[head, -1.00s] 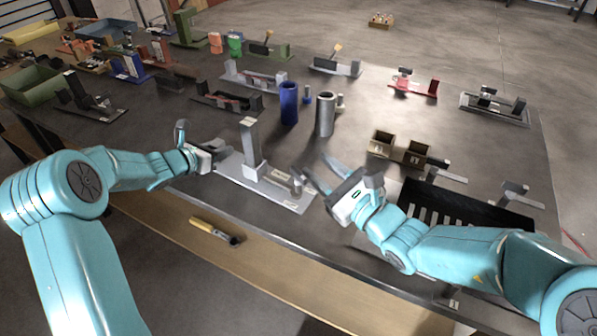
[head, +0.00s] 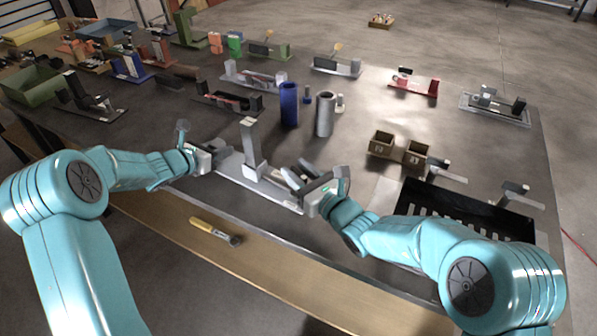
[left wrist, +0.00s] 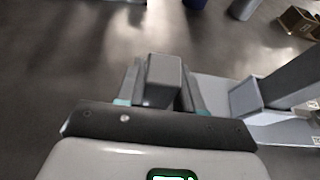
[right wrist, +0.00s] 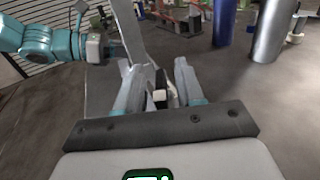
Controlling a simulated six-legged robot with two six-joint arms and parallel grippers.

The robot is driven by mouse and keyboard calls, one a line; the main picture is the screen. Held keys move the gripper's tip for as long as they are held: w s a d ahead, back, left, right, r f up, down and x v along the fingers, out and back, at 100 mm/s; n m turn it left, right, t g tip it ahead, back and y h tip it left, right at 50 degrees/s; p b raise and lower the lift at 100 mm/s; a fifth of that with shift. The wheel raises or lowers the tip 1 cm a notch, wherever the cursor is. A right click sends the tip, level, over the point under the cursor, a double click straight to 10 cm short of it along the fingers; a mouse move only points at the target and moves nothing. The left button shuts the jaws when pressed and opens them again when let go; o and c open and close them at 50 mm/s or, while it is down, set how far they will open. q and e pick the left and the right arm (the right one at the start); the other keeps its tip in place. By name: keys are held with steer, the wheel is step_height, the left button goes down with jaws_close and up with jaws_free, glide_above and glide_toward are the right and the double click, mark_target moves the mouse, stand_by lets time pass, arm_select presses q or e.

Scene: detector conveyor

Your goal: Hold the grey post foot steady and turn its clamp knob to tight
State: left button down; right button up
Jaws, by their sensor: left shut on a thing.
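The grey post foot (head: 251,152) is a long pale plate with an upright post, near the table's front edge. My left gripper (head: 216,152) is at its left end. In the left wrist view, that gripper is shut on a grey block (left wrist: 164,78) at the end of the plate. My right gripper (head: 302,175) is at the right end, low over the plate. In the right wrist view its fingers stand apart on either side of a small black and white part (right wrist: 160,98), probably the clamp knob. Whether they touch it cannot be told; the fingers hide it in the head view.
A yellow-handled tool (head: 215,231) lies on the wooden front ledge. A blue cylinder (head: 289,104) and a grey cylinder (head: 325,114) stand behind the post. Small brown boxes (head: 381,144) and a black slotted tray (head: 470,213) are to the right.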

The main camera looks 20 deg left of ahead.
jaws_close()
steer(key=shift+m+t+h, duration=0.3)
steer(key=shift+m+t, duration=0.1)
steer(key=shift+t, duration=0.1)
steer(key=shift+m+t+h, duration=0.4)
steer(key=shift+t, duration=0.1)
